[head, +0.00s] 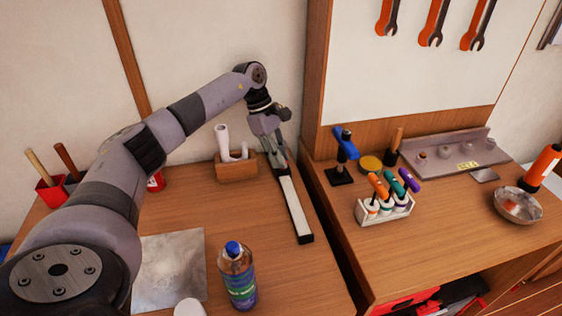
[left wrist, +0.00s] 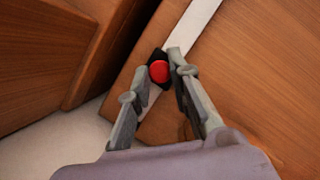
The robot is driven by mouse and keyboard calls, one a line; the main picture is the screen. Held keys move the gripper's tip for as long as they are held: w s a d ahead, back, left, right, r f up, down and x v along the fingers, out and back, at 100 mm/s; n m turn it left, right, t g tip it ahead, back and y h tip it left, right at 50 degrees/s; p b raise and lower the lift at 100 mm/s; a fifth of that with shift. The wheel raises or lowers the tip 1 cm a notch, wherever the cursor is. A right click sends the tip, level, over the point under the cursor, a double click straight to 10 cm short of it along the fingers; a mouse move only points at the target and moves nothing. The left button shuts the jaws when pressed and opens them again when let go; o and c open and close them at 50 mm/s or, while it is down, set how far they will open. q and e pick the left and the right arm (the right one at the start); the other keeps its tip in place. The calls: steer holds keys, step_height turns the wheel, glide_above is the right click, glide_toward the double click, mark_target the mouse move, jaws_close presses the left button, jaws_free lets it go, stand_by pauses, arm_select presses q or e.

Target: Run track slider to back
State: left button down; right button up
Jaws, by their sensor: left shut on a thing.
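The track (head: 295,208) is a long pale strip with dark sides and a black near end, lying on the left wooden worktop. Its pale strip also shows in the left wrist view (left wrist: 192,24). The slider (left wrist: 159,71) has a round red knob on a black body, on the track between my left fingers. My left gripper (head: 278,158) reaches down over the far part of the track, shut on the slider; its fingers also show in the left wrist view (left wrist: 158,66). The gripper hides the slider in the head view. My right gripper is not in view.
A wooden holder (head: 236,171) with white pieces stands just left of the track's far end. A blue-capped bottle (head: 238,276) and a grey metal sheet (head: 172,268) are nearer. On the right bench are a blue-topped tool (head: 345,146) and a screwdriver rack (head: 384,211).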

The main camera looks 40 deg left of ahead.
arm_select(q)
steer(key=shift+w+a, duration=0.2)
steer(key=c, duration=1.5)
jaws_free()
steer(key=shift+o, duration=0.2)
steer(key=shift+r, duration=0.1)
step_height(320, 180, up, 10)
